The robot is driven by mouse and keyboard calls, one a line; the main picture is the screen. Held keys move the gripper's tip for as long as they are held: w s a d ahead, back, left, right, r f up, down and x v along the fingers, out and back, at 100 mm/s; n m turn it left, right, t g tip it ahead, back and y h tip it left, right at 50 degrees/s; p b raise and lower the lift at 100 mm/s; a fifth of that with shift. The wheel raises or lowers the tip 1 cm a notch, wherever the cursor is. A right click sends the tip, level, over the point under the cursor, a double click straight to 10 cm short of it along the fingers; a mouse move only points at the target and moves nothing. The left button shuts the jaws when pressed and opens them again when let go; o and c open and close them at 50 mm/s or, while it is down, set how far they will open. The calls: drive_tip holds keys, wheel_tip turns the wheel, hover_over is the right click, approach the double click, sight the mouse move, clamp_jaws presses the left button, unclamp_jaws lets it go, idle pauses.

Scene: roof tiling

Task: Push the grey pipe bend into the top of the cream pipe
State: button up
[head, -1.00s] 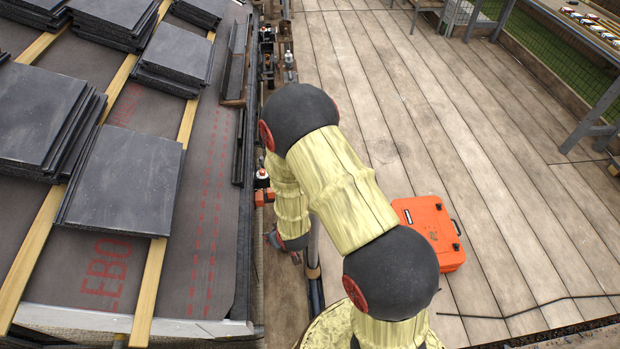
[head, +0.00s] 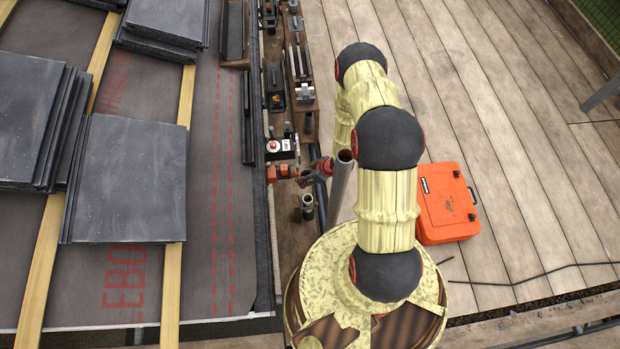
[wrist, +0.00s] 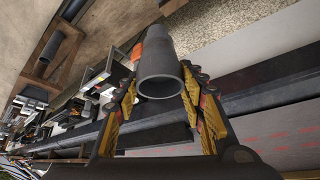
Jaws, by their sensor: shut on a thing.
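In the wrist view the grey pipe bend (wrist: 159,58) sits between the yellow-padded fingers of my gripper (wrist: 160,88), which is shut on it. One round open end of the bend faces the camera; its far end runs toward the top edge. In the head view my gripper (head: 305,177) is small and partly hidden by my arm, and the bend is hard to make out there.
Slate stacks (head: 130,180) cover the roof. An orange case (head: 447,203) rests on the decking.

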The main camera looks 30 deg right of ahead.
drive_tip(key=s+f, duration=0.1)
drive_tip(key=s+d+f+n, duration=0.1)
drive_tip(key=shift+f+y, duration=0.3)
drive_tip(key=shift+f, duration=0.1)
wheel_tip(320, 180, down, 10)
drive_tip(key=b, duration=0.6)
drive_tip(key=shift+r+b, duration=0.25)
drive_tip(key=shift+b, duration=0.15)
drive_tip(key=shift+s+f+b, duration=0.1)
drive_tip(key=shift+f+b, duration=0.3)
drive_tip(key=shift+f, duration=0.1)
clamp_jaws()
drive_tip(key=shift+a, duration=0.1)
drive_tip(key=shift+s+a+f, duration=0.1)
drive_tip(key=shift+s, duration=0.1)
drive_tip(key=shift+s+f, duration=0.4)
drive_tip(key=shift+s+d+f+b, duration=0.55)
drive_tip(key=shift+s+f+b, duration=0.15)
drive_tip(key=shift+f+b, duration=0.2)
idle(0.4)
drive_tip(key=shift+w+d, duration=0.1)
idle(0.5)
drive_tip(key=shift+d+f+b, duration=0.3)
drive_tip(key=shift+d+b, duration=0.05)
drive_tip(key=shift+d, duration=0.1)
idle(0.5)
